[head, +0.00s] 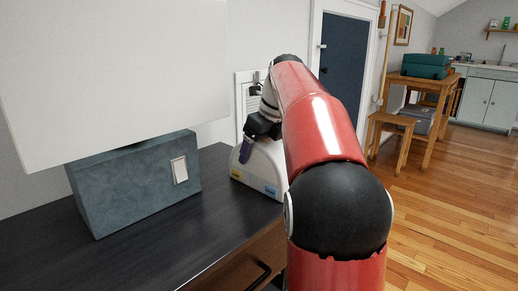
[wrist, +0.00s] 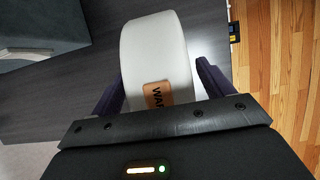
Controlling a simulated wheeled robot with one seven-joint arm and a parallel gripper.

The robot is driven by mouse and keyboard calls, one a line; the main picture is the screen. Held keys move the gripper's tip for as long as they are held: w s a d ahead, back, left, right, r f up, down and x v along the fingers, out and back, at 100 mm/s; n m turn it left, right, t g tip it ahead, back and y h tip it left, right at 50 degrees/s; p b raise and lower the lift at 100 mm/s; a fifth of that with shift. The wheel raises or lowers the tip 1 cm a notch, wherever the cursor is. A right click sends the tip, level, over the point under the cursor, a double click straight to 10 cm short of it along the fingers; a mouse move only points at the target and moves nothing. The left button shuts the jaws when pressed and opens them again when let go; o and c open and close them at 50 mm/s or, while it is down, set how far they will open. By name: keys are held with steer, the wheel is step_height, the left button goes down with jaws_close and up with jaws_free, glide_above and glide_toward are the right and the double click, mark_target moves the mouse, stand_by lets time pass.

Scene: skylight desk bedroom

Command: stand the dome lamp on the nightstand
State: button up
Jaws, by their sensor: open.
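The white dome-shaped object, which I take to be the dome lamp (head: 240,172), appears upright at the right end of the dark top. In the wrist view the lamp (wrist: 155,50) shows an orange label with partly hidden lettering. My gripper (head: 252,140) is over it from above, open, with one dark purple finger on each side of the lamp in the wrist view (wrist: 160,85). I cannot tell whether the fingers touch it. The nightstand (head: 140,240) has a dark top and a wooden drawer front.
A blue-grey block (head: 130,185) with a white switch plate stands left of the lamp, under a large white panel or shade (head: 110,70). Dark top is free in front of the block. A wooden stool (head: 392,125) and table (head: 430,85) stand farther right.

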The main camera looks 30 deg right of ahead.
steer(key=p+v, duration=0.4)
steer(key=v, duration=0.8)
steer(key=shift+w+r, duration=0.1)
